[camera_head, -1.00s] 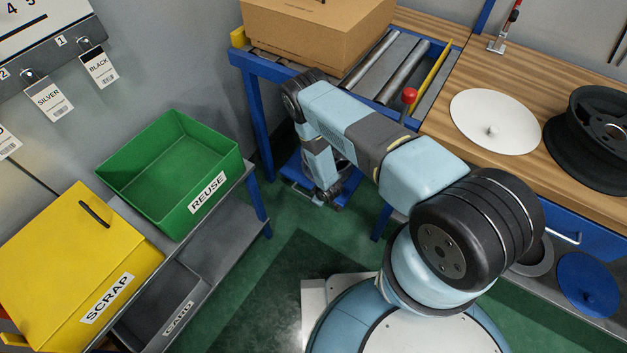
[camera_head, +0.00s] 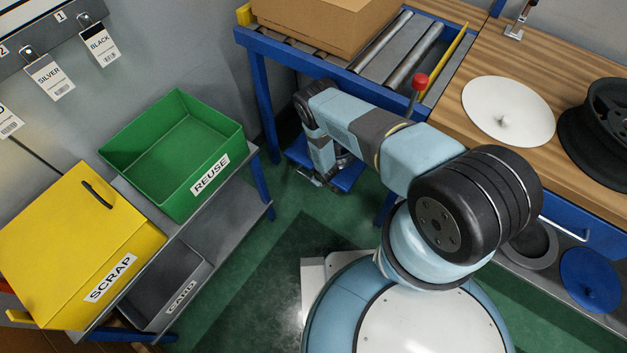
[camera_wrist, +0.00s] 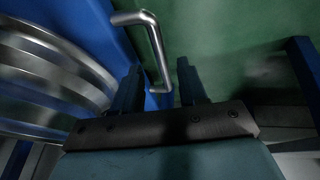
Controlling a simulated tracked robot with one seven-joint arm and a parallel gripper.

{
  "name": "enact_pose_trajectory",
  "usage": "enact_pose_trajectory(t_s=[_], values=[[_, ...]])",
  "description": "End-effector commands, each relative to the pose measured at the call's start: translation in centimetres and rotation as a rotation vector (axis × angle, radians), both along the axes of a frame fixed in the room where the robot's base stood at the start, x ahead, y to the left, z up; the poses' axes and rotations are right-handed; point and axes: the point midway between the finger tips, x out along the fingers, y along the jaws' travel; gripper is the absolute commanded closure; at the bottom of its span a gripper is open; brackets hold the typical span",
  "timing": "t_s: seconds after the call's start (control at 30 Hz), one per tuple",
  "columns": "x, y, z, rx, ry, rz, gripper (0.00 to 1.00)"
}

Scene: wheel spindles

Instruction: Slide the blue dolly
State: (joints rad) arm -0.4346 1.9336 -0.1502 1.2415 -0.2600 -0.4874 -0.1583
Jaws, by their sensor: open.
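The blue dolly (camera_head: 349,177) is low on the floor under the roller table, partly hidden behind my arm. In the wrist view its blue deck (camera_wrist: 117,32) is at upper left, with a silver ringed wheel (camera_wrist: 45,75) on it. A bent metal handle (camera_wrist: 152,42) stands at the dolly's edge. My gripper (camera_wrist: 160,84) is open, and the lower end of the handle shows between its two dark fingers. I cannot tell whether a finger touches it. In the head view my gripper (camera_head: 322,180) is small beside the dolly.
The roller table (camera_head: 262,95) with a cardboard box (camera_head: 320,22) stands over the dolly. A shelf with the green REUSE bin (camera_head: 180,165), yellow SCRAP bin (camera_head: 75,250) and a dark bin (camera_head: 165,285) is at left. Green floor (camera_head: 285,235) is clear between.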

Motion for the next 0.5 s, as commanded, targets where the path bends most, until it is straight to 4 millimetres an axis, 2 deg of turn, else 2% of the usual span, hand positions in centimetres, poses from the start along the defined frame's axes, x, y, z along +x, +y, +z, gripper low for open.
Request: enact_pose_trajectory(t_s=[0.2,0.5], values=[[0.8,0.5,-2.2,0.001,0.0,0.001,0.58],[1.3,0.7,-3.2,0.0,-0.001,0.001,0.58]])
